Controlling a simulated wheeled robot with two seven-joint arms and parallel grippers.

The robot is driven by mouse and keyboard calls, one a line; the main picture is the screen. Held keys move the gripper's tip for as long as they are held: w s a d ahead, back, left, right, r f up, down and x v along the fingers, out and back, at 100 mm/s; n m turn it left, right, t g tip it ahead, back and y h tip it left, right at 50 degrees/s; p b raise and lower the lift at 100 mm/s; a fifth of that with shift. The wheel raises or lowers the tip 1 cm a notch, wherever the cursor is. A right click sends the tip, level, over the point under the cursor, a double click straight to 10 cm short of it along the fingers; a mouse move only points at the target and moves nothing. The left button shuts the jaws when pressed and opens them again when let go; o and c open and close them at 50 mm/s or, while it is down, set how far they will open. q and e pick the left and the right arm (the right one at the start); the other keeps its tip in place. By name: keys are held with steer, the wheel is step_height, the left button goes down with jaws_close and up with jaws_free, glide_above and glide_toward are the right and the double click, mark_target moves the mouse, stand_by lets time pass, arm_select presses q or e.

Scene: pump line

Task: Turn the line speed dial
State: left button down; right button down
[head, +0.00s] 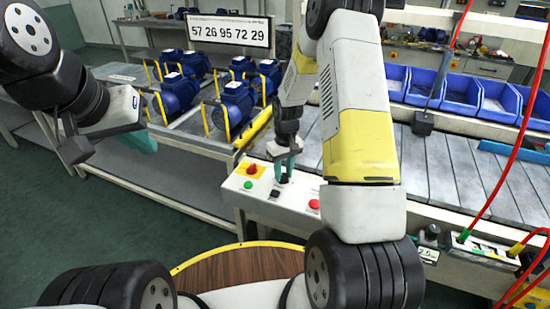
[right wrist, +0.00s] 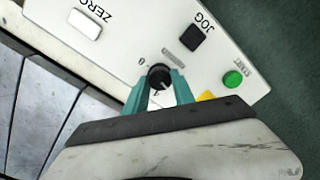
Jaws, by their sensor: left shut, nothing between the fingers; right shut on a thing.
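The line speed dial (right wrist: 158,76) is a round black knob with a light mark, set on a pale control panel (right wrist: 130,55) with printed figures around it. In the right wrist view my right gripper (right wrist: 157,90) has its two teal fingers on either side of the dial, shut on it. In the head view my right gripper (head: 284,172) reaches down to the panel (head: 236,196) and hides the dial. My left gripper (head: 76,153) is shut and empty, at the left, away from the panel.
Near the dial are a green START button (right wrist: 233,79), a black JOG button (right wrist: 193,37) and a white ZERO button (right wrist: 85,24). A red knob on yellow (head: 252,169) and a red button (head: 314,204) share the panel. Blue pumps (head: 233,103) stand behind it.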

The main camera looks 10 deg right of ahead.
mark_target(284, 176)
steer(key=m, duration=0.5)
steer(key=shift+m, duration=2.2)
steer(key=c, duration=1.1)
jaws_free()
steer(key=shift+o, duration=0.2)
steer(key=shift+s+d+r, duration=0.1)
steer(key=shift+r, duration=3.8)
steer(key=shift+r, duration=0.1)
